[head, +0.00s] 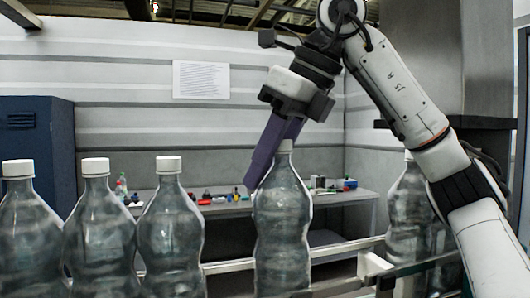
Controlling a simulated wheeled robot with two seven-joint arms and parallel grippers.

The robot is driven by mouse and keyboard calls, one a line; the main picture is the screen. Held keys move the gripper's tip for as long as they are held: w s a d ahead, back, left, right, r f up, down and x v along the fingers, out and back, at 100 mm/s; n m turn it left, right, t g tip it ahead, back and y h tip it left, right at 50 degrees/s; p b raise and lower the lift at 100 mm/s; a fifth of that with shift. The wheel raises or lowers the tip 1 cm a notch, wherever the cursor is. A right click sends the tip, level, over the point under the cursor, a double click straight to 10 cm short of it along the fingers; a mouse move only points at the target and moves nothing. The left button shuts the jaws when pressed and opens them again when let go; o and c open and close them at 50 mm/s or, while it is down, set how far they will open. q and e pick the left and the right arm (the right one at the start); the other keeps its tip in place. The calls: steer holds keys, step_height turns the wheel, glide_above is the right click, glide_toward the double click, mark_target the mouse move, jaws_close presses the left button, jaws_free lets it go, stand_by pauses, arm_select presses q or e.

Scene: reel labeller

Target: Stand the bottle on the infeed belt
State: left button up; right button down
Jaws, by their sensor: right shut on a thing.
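My right gripper (262,172) comes down from the upper right on its white arm. Its purple fingers are shut on a clear plastic bottle (283,232) with a white cap, near its neck and shoulder. The bottle is upright, in front of the pale rails of the belt (345,251). Its base is near the bottom edge of the picture, and I cannot tell whether it touches the belt. My left gripper is not in view.
Several similar capped bottles (172,235) stand in a row at the left. Another bottle (408,225) stands at the right, partly behind my arm. A grey bench (345,197) with small coloured items is behind. A dark blue cabinet (38,135) is at the far left.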

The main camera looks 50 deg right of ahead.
steer(key=shift+f, duration=0.9)
steer(key=c, duration=1.9)
jaws_free()
steer(key=shift+f, duration=0.2)
steer(key=o, duration=0.4)
steer(key=shift+o, duration=0.2)
steer(key=shift+r, duration=0.1)
